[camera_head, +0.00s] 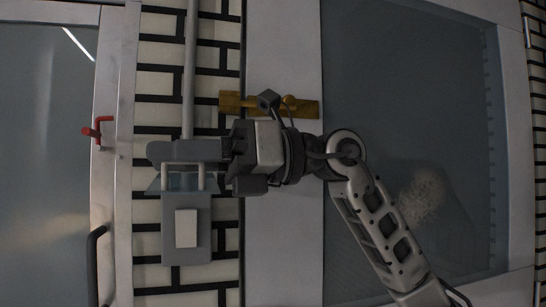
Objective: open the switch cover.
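A grey switch box (203,247) is on the tiled wall at the lower left, with a white switch plate (186,228) showing plainly on its face. A bluish see-through cover (182,182) stands at the box's upper end, clear of the white plate. A pale U-shaped handle (167,176) shows across it. My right gripper (165,150) reaches in from the right, its fingers pointing left just above the handle. The fingers overlap into one grey slab, so their gap is hidden. I cannot tell whether they touch the handle or cover. My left gripper is not in view.
A grey pipe (189,70) runs along the wall above the box. A door with a brass plate (235,104) and glass panel (420,100) lies behind my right arm. A red handle (98,130) and a dark bar handle (93,262) are at the left.

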